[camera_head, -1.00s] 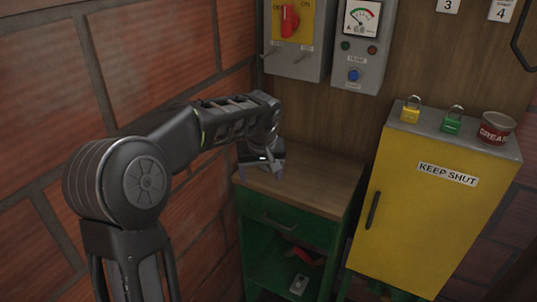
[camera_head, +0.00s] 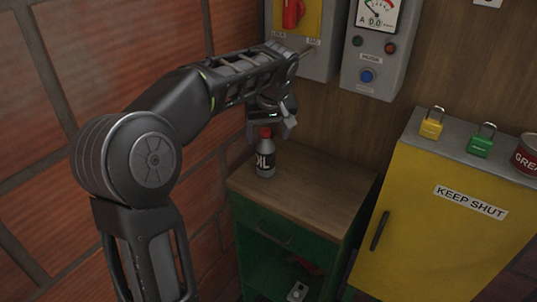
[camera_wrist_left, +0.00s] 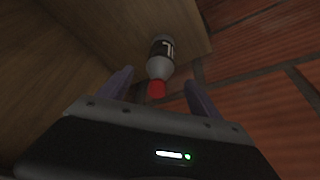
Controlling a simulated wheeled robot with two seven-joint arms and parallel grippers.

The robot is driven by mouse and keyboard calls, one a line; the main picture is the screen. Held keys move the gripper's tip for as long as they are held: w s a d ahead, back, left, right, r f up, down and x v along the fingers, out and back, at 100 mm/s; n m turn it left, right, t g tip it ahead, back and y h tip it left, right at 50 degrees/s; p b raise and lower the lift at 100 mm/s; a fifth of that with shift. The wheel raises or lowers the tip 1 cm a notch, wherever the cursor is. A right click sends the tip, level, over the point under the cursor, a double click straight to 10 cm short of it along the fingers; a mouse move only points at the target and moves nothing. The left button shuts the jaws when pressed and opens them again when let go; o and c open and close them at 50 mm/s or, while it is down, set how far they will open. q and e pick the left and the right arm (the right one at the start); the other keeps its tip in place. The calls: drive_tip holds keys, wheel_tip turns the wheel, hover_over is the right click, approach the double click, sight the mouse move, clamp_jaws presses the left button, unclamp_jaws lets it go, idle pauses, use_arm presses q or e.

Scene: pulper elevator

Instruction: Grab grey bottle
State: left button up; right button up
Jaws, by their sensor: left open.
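The grey bottle (camera_head: 265,160) has a red cap and a dark label with white letters ending in "IL". It stands upright on the wooden top of the green cabinet (camera_head: 310,190). My left gripper (camera_head: 270,130) is open and just above the bottle, near its cap. In the left wrist view the bottle (camera_wrist_left: 161,62) shows beyond the fingertips, with its red cap toward the gap between the two fingers (camera_wrist_left: 158,90). My right gripper is out of view.
A yellow cabinet (camera_head: 420,210) marked "KEEP SHUT" stands to the right, with a yellow padlock (camera_head: 431,127), a green padlock (camera_head: 481,143) and a red grease tin (camera_head: 529,155) on top. A brick wall is at left. Switch boxes (camera_head: 372,70) hang above. The wooden top right of the bottle is clear.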

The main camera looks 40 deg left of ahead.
sight(266, 148)
use_arm(q)
drive_tip(key=shift+x, duration=1.45)
drive_tip(key=shift+p+x, duration=0.75)
drive_tip(key=shift+x, duration=1.8)
clamp_jaws()
